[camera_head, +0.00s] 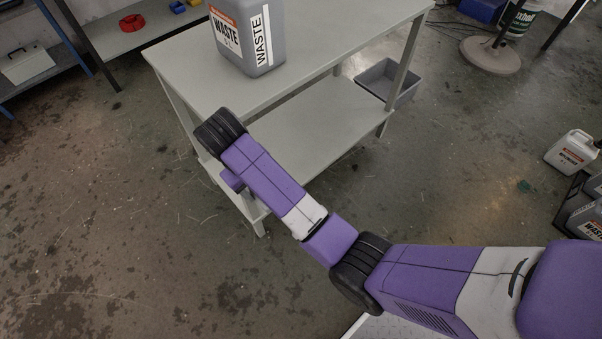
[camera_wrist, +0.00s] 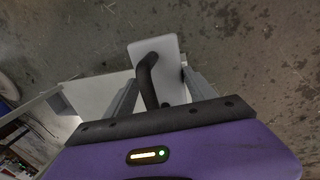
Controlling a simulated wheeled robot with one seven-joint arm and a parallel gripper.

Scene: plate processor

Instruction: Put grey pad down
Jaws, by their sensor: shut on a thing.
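The grey pad (camera_wrist: 168,50) shows in the wrist view as a light grey rectangular block with a dark, bent handle (camera_wrist: 149,78). My gripper (camera_wrist: 161,78) is shut on the pad, with one grey finger on each side. In the wrist view, part of the pad appears against the floor, past the pale table surface. Whether it touches anything is hidden. In the head view, my arm's end is by the table's near left corner and hides the gripper and pad.
A pale grey table (camera_head: 330,40) with a lower shelf (camera_head: 310,125) carries a grey waste canister (camera_head: 270,45). A grey bin (camera_head: 390,80) stands by its right legs. More canisters (camera_head: 572,150) are at the right. The floor at left is clear.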

